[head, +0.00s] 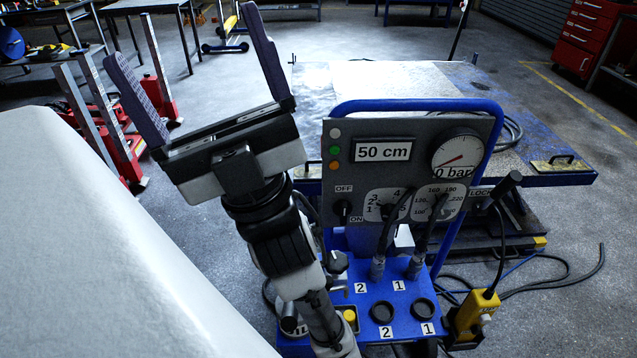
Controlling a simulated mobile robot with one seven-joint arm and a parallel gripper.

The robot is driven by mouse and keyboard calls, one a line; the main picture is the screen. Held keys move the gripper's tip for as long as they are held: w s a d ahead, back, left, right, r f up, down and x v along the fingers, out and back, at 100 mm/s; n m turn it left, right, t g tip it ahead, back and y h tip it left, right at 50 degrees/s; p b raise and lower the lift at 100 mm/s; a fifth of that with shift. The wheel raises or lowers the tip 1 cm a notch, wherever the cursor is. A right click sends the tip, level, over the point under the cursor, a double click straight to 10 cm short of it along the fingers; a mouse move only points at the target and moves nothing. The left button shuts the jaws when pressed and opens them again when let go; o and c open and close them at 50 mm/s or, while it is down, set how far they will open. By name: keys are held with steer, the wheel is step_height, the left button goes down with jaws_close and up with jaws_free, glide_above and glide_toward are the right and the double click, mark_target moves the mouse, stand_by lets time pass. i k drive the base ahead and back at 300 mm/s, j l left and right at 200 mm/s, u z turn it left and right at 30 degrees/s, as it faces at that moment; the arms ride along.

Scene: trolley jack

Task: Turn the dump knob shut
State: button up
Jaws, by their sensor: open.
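A blue control cart carries a grey panel (345,150) with a "50 cm" display, a gauge at 0 bar and several switches. No knob clearly marked as the dump knob shows. A grey cylindrical part (289,318) sits at the left end of the cart's blue lower shelf (372,299), beside a partly covered label, and I cannot tell whether it is the dump knob. My arm hides part of that area. My gripper (183,38) is open and empty, with fingers pointing up, above and left of the panel and well away from the shelf.
Hoses (388,240) run from the panel to the shelf. A blue lift table (490,110) stands behind the cart. A yellow box (470,318) hangs at its right. Red stands (158,95) are at left. Cables lie on the right floor.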

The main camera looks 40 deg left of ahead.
mark_target(337, 261)
steer(key=k+j+u, duration=0.15)
steer(key=u, duration=0.2)
steer(key=j+u, duration=0.5)
steer(key=j, duration=0.6)
